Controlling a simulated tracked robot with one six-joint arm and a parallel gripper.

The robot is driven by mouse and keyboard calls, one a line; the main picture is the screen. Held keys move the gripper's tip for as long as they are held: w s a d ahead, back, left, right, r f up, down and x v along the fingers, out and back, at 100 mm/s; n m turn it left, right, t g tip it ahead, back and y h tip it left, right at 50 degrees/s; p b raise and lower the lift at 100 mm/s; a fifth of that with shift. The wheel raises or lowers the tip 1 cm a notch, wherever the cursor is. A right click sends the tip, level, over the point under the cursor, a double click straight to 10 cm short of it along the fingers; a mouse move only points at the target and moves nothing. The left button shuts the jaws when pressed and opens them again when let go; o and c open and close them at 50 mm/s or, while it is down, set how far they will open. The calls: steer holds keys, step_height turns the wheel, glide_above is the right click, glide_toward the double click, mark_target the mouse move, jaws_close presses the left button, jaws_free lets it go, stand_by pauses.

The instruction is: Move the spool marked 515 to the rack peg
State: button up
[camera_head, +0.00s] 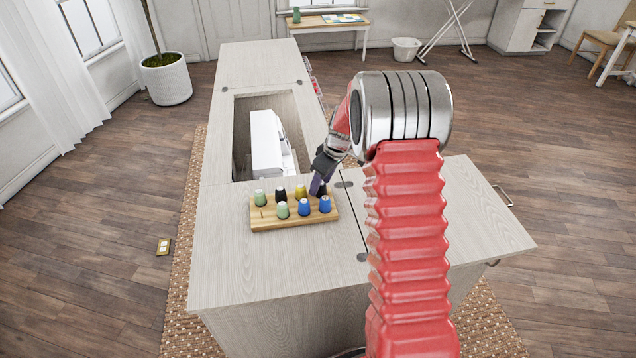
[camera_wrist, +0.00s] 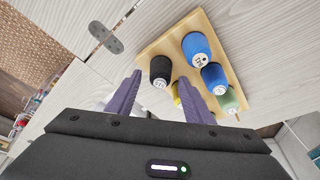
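The wooden rack (camera_head: 268,224) stands on the cabinet top with two rows of spools. Its front-left place has a thin bare peg (camera_head: 262,213) and no spool. A black spool (camera_wrist: 160,69) is at the rack's back-right corner. My gripper (camera_head: 319,186) is over that corner; in the wrist view its two purple fingers (camera_wrist: 160,77) are apart, with the black spool in line between their tips. I cannot tell whether they touch it. The spool ends carry printed numbers, too small to read surely, so I cannot pick out 515.
Two blue spools (camera_wrist: 196,47) (camera_wrist: 214,77), a yellow one (camera_wrist: 176,92) and a green one (camera_wrist: 231,101) crowd near the black one. Another black spool (camera_head: 280,194) is in the back row. A white sewing machine (camera_head: 266,143) sits in the opening behind. The cabinet top (camera_head: 225,265) before the rack is clear.

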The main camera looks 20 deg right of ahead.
steer(key=shift+o, duration=0.2)
steer(key=v, duration=1.3)
steer(key=shift+r, duration=0.35)
stand_by(0.6)
